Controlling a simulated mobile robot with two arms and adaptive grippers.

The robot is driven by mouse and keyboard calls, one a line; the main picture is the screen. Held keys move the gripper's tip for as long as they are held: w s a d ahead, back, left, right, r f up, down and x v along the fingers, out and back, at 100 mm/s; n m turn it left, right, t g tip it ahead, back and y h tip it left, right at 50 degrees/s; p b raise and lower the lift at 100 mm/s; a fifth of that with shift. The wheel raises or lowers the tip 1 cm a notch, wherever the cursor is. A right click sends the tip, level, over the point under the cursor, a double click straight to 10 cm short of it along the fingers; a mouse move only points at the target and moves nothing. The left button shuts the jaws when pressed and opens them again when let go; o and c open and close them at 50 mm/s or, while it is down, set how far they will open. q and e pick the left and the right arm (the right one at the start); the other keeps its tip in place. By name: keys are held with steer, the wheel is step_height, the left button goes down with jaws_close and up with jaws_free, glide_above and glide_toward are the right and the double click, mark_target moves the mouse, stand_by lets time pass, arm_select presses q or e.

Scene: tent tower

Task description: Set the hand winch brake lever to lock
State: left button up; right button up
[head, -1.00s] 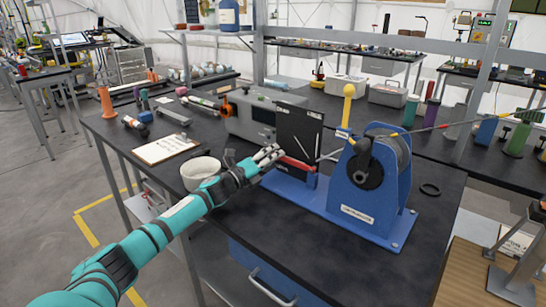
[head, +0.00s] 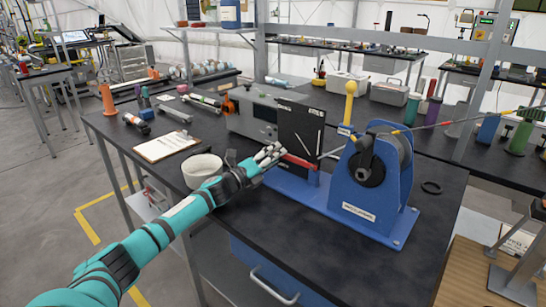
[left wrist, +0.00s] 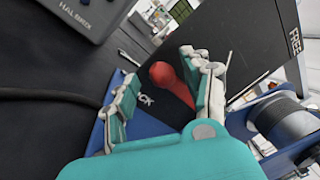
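The blue hand winch (head: 368,205) stands on the black bench with its drum at right. A black plate (head: 299,130) rises from its base, marked FREE near the top and with a partly hidden label ending in "OCK" low down. The red brake lever (head: 300,163) lies low across this plate. In the left wrist view its round red knob (left wrist: 163,74) sits between the finger pads, close to the lower label. My left gripper (head: 272,153) is open around the knob; I cannot tell if a finger touches it. My right gripper is not in view.
A white bowl (head: 202,169) stands close beside my left forearm. A grey instrument box (head: 252,114) is behind the plate. A yellow-knobbed upright handle (head: 350,90) rises beside the winch drum. A clipboard (head: 165,145) lies at left; the bench front is clear.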

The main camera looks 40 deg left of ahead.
arm_select(q)
steer(key=shift+s+f, duration=0.1)
steer(key=v, duration=1.1)
steer(key=shift+s+a, duration=0.1)
steer(key=shift+s, duration=0.3)
